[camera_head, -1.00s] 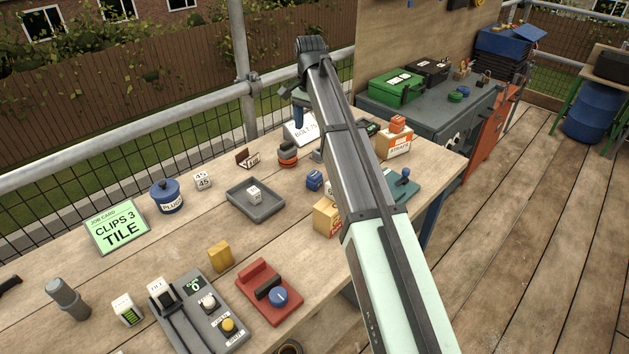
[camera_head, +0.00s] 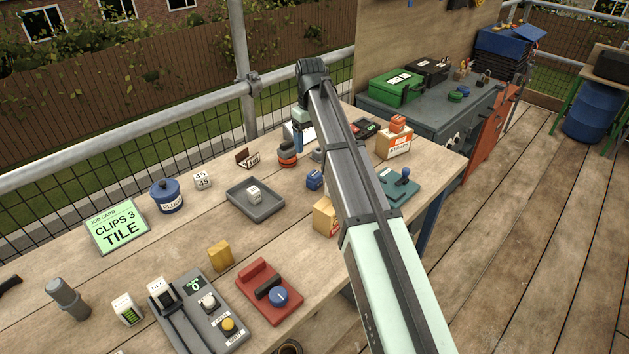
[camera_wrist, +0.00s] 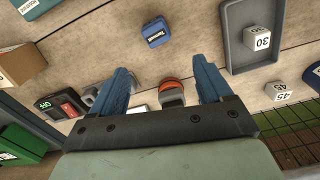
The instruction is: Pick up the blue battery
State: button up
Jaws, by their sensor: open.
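A small blue block with a white label, apparently the blue battery (camera_head: 314,180), lies on the wooden bench just left of my forearm. In the wrist view the blue battery (camera_wrist: 155,32) sits beyond my fingertips, near the top middle. My gripper (camera_wrist: 162,78) is open, its two blue fingers spread with nothing held between them. In the head view my gripper (camera_head: 298,145) hangs over the back of the bench, behind the battery and apart from it. An orange-and-dark knob-like item (camera_wrist: 171,92) shows between the fingers, below them.
A grey tray (camera_head: 236,203) with a white numbered cube stands left of the battery. A yellow-orange carton (camera_head: 324,222) is in front of it, partly hidden by my arm. Bare wood surrounds the battery.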

aim_at(314, 173)
notch_tip(314, 173, down, 9)
jog(key=n, duration=0.3)
jog(key=shift+r+n, duration=0.15)
jog(key=shift+n, duration=0.25)
jog(key=shift+s+d+f, duration=0.1)
jog(key=shift+d+f, duration=0.05)
jog(key=shift+f, duration=0.7)
jog(key=shift+s+d+f, duration=0.1)
jog(key=shift+d+f, duration=0.1)
jog(key=shift+f, duration=0.7)
jog(key=shift+s+d+f, duration=0.1)
jog(key=shift+d+f, duration=0.05)
jog(key=shift+f, duration=0.7)
jog(key=shift+c, duration=0.2)
jog(key=shift+w+r, duration=0.1)
jog(key=shift+r, duration=0.05)
jog(key=c, duration=1.3)
